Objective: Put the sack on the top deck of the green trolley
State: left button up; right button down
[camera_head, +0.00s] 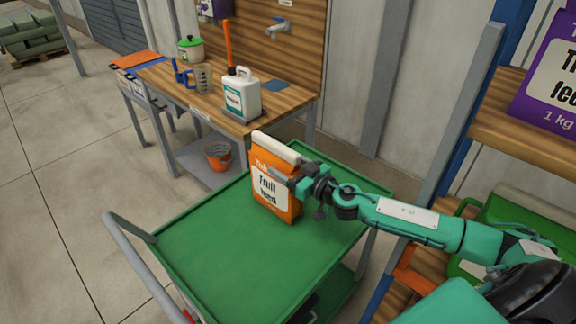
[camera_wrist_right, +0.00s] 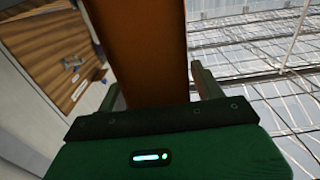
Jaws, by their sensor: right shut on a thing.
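The orange sack (camera_head: 275,187), labelled "Fruit feed" with a pale top, stands upright over the far part of the green trolley's top deck (camera_head: 225,255). Its bottom appears to be at the deck, but I cannot tell whether it bears its weight there. My right gripper (camera_head: 300,178) is shut on the sack from its right side. In the right wrist view the sack (camera_wrist_right: 146,50) fills the space between the two fingers. The rest of the deck is bare. My left gripper is not in view.
A wooden bench (camera_head: 180,97) behind the trolley holds a white jug (camera_head: 241,97), a measuring beaker (camera_head: 204,78) and a green-lidded pot (camera_head: 190,49). An orange bucket (camera_head: 218,156) sits below. Shelves with a purple pack (camera_head: 550,80) stand at right.

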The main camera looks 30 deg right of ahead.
jog(key=c, duration=0.6)
grip_release()
jog(key=shift+f, duration=0.15)
jog(key=o, duration=0.4)
jog(key=shift+s, duration=0.1)
